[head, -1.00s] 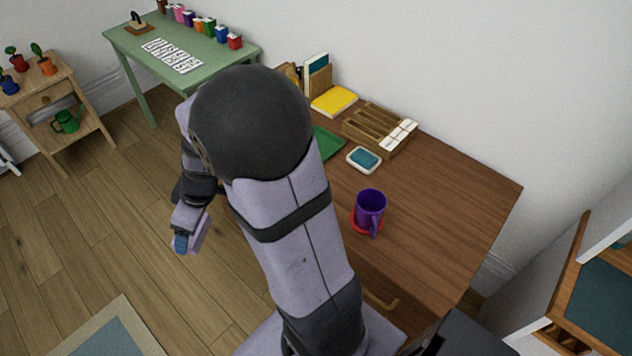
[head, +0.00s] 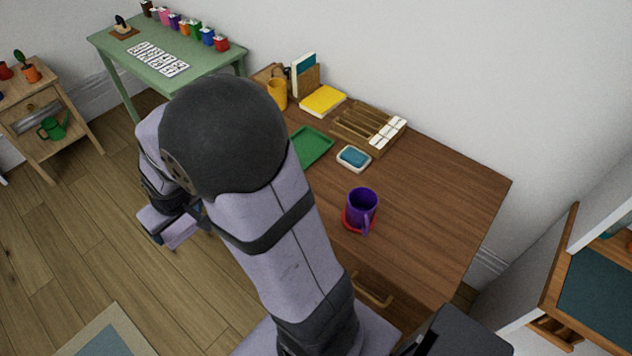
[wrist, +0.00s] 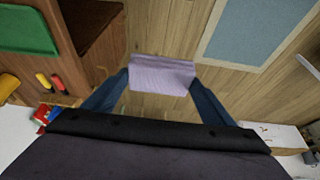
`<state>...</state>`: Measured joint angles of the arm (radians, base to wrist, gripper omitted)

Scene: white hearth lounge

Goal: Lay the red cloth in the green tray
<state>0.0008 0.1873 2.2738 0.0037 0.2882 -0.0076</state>
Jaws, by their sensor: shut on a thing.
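My gripper (wrist: 160,80) is shut on a lilac, finely ribbed cloth (wrist: 163,74), which hangs between the blue fingers over the wooden floor. In the head view my gripper (head: 172,228) is left of the desk, with the lilac cloth (head: 183,234) beside the fingers. No cloth that looks red shows in either view. The green tray (head: 313,147) lies flat on the brown desk, partly hidden by my arm. Its visible part looks empty. It also shows in the wrist view (wrist: 28,32), at upper left, apart from the gripper.
On the desk (head: 425,210) are an orange-yellow mug (head: 277,93), a yellow book (head: 323,100), a wooden rack (head: 362,125), a blue-topped dish (head: 353,157) and a purple mug (head: 362,205) on a red coaster (head: 347,224). A green table (head: 115,56) stands behind left.

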